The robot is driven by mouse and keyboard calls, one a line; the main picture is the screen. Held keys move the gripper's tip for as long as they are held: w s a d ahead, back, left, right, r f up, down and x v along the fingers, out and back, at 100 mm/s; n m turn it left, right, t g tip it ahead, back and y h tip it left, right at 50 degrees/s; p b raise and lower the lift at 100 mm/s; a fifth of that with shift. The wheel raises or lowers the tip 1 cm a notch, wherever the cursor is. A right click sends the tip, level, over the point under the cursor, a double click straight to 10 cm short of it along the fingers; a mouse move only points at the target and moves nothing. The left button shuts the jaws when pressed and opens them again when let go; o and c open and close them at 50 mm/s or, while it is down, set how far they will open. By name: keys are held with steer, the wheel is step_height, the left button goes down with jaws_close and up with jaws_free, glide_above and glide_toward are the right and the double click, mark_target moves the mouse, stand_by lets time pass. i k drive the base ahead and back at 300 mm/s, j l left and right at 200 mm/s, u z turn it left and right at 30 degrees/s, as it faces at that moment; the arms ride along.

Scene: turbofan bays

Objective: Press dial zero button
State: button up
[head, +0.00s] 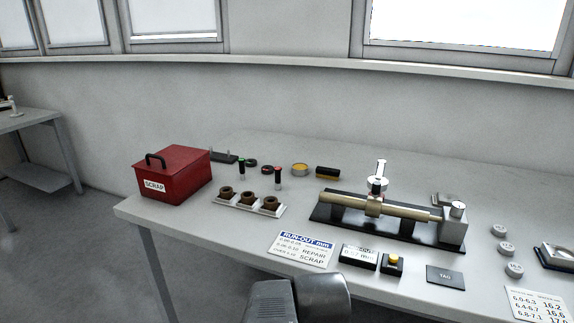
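A small black box with a yellow button (393,260) on top sits near the front of the bench, right of centre. Just left of it is a dark box with a pale readout (359,254), whose digits are too small to read. Behind them a dial gauge (377,184) stands over a brass-coloured shaft (405,210) held on a black fixture. Grey links of my arm show at the bottom centre, in front of the bench edge. My gripper is not in view, and nothing is seen touching the button.
A run-out card (303,249) lies left of the readout, and a dark TAG plate (445,277) lies right of the button. A red SCRAP box (173,174), a white tray (226,203) with brown rings and several weights (506,248) are also on the bench (140,211).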

mark_target(393, 257)
steer(key=z, duration=1.2)
